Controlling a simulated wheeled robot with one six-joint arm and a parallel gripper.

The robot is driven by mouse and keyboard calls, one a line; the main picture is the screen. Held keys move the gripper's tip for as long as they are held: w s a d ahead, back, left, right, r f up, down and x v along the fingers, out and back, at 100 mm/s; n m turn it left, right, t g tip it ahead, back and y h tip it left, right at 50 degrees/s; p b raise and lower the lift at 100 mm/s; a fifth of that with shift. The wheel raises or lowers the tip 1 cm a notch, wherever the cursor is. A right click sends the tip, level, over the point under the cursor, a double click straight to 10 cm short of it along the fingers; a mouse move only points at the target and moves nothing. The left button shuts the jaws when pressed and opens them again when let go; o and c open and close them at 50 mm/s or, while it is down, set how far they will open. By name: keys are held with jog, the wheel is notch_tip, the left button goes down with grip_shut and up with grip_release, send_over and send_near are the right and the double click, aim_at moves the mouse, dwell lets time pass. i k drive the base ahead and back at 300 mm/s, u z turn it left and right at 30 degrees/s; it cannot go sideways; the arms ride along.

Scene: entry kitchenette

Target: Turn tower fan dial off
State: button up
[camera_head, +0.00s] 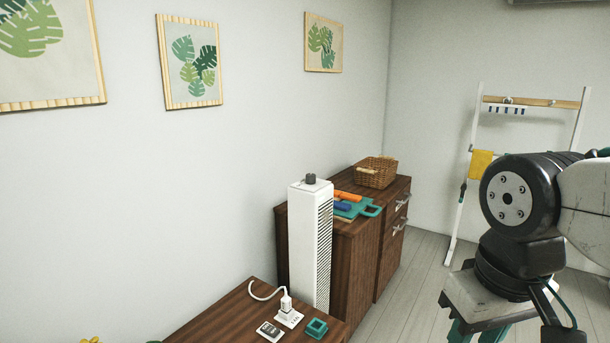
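A white tower fan (303,231) stands upright against the front of the dark wooden cabinet, with a vented grille on its right side. A dark grey dial (310,179) sits on its flat top. The dial's setting is too small to read. My gripper (478,335) is at the bottom right, well to the right of the fan and lower than the dial in the picture. Its teal fingers point down and their tips are cut off by the frame's lower edge. It is apart from the fan.
The wooden cabinet (345,262) bears a wicker basket (375,172) and a teal board (367,209) with orange and blue items. A nearer wooden table (222,320) holds a plugged-in power outlet (289,317), a small device (270,331) and a teal square (317,328). A ladder rack (463,205) leans behind.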

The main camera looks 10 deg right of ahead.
aim_at(311, 178)
jog(key=k, duration=0.3)
jog(key=z, duration=1.2)
jog(key=i, duration=1.95)
jog(key=u, duration=1)
jog(key=i, duration=0.7)
jog(key=u, duration=0.55)
